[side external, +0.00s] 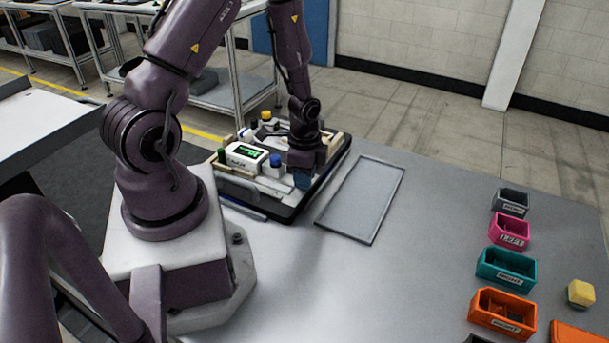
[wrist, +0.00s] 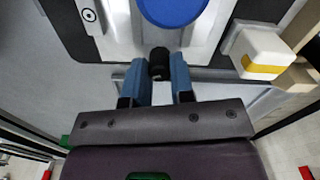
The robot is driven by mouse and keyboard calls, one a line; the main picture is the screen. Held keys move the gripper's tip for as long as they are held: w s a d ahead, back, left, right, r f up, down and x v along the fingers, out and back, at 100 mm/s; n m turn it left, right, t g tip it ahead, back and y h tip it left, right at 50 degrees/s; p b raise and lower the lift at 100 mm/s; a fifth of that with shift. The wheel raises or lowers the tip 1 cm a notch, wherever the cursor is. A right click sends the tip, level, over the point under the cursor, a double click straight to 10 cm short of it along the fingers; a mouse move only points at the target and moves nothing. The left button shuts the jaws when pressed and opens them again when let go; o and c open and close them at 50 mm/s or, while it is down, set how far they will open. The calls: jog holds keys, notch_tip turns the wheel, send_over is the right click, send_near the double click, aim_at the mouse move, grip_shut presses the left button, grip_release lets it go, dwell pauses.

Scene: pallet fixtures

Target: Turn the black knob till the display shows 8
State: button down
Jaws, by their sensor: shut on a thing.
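The black knob (wrist: 158,63) shows in the wrist view between the blue fingertips of my gripper (wrist: 160,72), which is shut on it. In the side view my gripper (side external: 303,181) is low at the right front edge of the black-rimmed pallet (side external: 289,218); the knob is hidden there. The display (side external: 245,152) is a lit green screen on a white box on the pallet. Its figure is too small to read. The display's screen is not in the wrist view.
A large blue round cap (wrist: 172,9) lies just beyond the knob, with a white block with a yellow band (wrist: 258,50) to the right. A framed grey panel (side external: 362,200) lies beside the pallet. Coloured bins (side external: 506,270) stand at the right; the table between is clear.

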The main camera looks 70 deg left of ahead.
jog(key=n, duration=1.4)
dwell(0.4)
jog(key=c, duration=1)
grip_release()
notch_tip(320, 180, up, 13)
jog(key=shift+r, duration=0.1)
